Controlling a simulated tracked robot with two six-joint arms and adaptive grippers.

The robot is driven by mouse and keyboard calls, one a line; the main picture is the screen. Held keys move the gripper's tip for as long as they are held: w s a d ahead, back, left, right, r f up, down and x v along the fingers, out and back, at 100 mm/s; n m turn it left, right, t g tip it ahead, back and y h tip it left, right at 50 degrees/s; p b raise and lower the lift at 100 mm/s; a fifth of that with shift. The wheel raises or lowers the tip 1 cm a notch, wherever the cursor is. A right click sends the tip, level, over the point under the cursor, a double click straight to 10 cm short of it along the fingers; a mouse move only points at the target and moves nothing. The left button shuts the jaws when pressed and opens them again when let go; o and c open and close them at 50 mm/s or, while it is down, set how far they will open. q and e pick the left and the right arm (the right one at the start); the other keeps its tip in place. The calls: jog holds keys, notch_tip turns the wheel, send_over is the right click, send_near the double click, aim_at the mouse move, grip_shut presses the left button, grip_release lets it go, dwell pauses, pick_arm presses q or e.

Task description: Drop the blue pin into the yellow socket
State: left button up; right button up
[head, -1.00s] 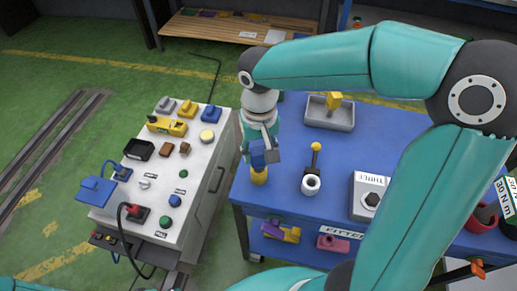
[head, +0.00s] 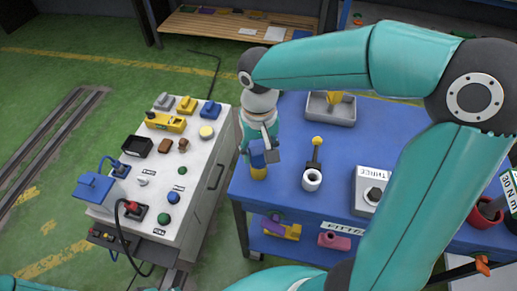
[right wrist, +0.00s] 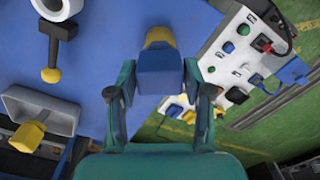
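The blue pin (head: 257,155) is between the fingers of my right gripper (head: 264,151) near the left edge of the blue table. In the right wrist view the pin's blue block (right wrist: 160,70) fills the gap between the two fingers (right wrist: 159,80), which appear to touch its sides. The yellow socket (head: 259,173) shows directly below the pin, and just beyond it in the right wrist view (right wrist: 158,38). The pin's lower end is hidden, so I cannot tell if it is inside the socket. My left gripper is not in view.
A white control console (head: 205,165) stands left of the table across a gap.

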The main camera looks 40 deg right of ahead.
jog(key=o, duration=0.3)
notch_tip(320, 180, up, 12)
dwell(0.7)
